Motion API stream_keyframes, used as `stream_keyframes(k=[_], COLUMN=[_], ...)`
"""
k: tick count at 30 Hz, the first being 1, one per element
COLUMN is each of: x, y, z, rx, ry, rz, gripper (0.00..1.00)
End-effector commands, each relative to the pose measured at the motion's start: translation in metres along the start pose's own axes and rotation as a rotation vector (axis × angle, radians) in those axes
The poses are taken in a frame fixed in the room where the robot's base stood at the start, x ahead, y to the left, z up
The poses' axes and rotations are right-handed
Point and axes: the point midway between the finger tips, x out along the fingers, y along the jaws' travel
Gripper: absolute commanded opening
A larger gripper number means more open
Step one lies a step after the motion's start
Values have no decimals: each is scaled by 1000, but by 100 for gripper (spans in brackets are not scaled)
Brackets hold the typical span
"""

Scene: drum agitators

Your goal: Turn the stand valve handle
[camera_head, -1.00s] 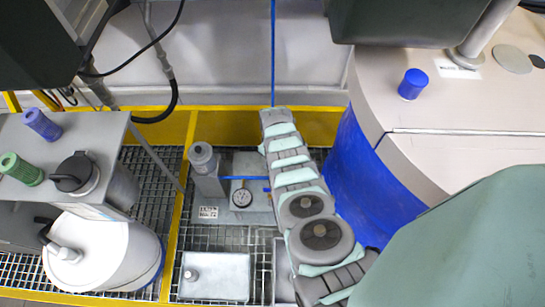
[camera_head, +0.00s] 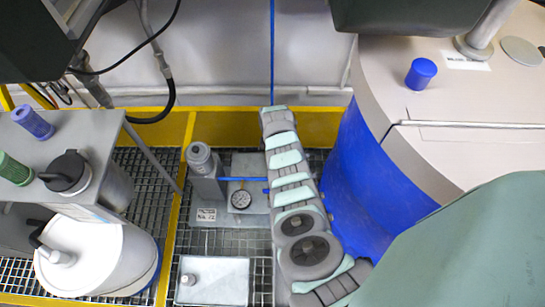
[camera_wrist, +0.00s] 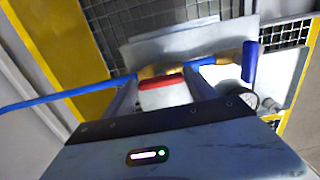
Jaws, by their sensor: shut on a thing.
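In the wrist view my gripper (camera_wrist: 164,72) has its two fingers closed in on a red part (camera_wrist: 160,82), which looks like the stand valve handle. The fingertips look yellowish, and their exact contact is blurred. A grey block and plate (camera_wrist: 185,40) lie just beyond the fingertips. In the head view the stand (camera_head: 218,222) with a round gauge (camera_head: 241,199) is on the floor grating left of my arm. My arm hides the handle and gripper there.
A blue pipe (camera_wrist: 60,97) runs left of the fingers. A grey post (camera_head: 204,170) rises beside the gauge. A large blue-sided drum (camera_head: 355,185) stands close right of my arm. A bench with containers (camera_head: 95,130) is at left. A yellow rail (camera_head: 230,126) runs behind.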

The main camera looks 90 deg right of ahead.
Motion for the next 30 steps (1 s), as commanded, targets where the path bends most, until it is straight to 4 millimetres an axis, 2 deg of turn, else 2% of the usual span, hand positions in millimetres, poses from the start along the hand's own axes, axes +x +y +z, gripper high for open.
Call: stream_keyframes(k=[15,16,24,30], x=[1,1,1,0], y=[-1,-1,0,0], z=[0,0,0,0], rx=[-23,-23,-22,-21], ry=[0,0,0,0], rz=[-1,-1,0,0], gripper=[25,66,87,87])
